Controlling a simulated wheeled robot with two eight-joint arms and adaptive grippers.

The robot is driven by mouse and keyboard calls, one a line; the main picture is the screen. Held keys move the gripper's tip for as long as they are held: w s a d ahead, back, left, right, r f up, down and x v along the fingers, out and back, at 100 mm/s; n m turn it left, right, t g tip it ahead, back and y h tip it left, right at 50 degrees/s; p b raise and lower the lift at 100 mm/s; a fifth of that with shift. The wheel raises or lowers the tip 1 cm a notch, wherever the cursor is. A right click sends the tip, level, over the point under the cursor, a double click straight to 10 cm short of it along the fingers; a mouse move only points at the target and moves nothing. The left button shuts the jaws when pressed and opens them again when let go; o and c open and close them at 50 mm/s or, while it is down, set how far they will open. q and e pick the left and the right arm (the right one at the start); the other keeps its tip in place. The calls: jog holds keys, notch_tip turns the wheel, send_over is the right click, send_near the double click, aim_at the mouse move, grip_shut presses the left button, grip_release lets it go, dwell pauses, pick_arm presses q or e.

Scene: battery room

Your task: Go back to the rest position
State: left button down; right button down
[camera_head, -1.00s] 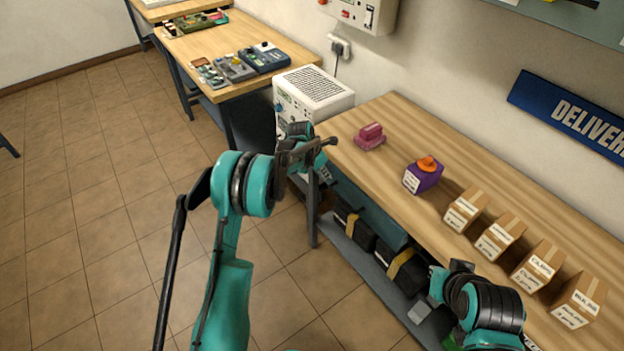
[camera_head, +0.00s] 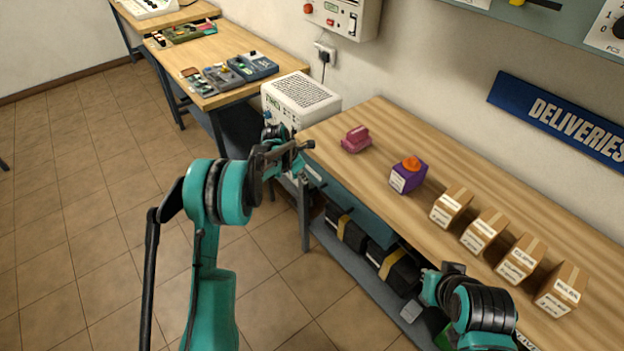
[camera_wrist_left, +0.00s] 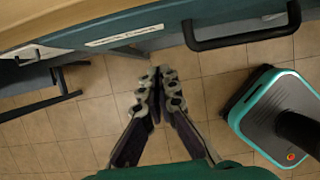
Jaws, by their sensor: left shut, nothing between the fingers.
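My left gripper (camera_head: 300,150) is at the left end of the wooden workbench, in front of the white slatted-top unit in the head view. In the left wrist view its two fingers (camera_wrist_left: 157,85) meet at the tips with nothing between them, above the tiled floor. My left arm is bent, its teal elbow well out over the floor. My right arm shows at the lower right of the head view, beside the bench's front edge. What can be seen of its end does not show whether the right gripper is open or shut.
The workbench (camera_head: 385,130) holds a pink object (camera_head: 356,139), a purple box (camera_head: 407,177) with an orange top, and several labelled cartons (camera_head: 452,206). Dark cases lie on the shelf below. A drawer handle (camera_wrist_left: 243,40) is close to my left gripper. Floor at left is clear.

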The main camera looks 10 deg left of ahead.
pick_arm(q)
jog(key=p+v, duration=0.2)
jog(key=v, duration=0.5)
jog(key=shift+w+a, duration=0.15)
jog(key=shift+a, duration=0.1)
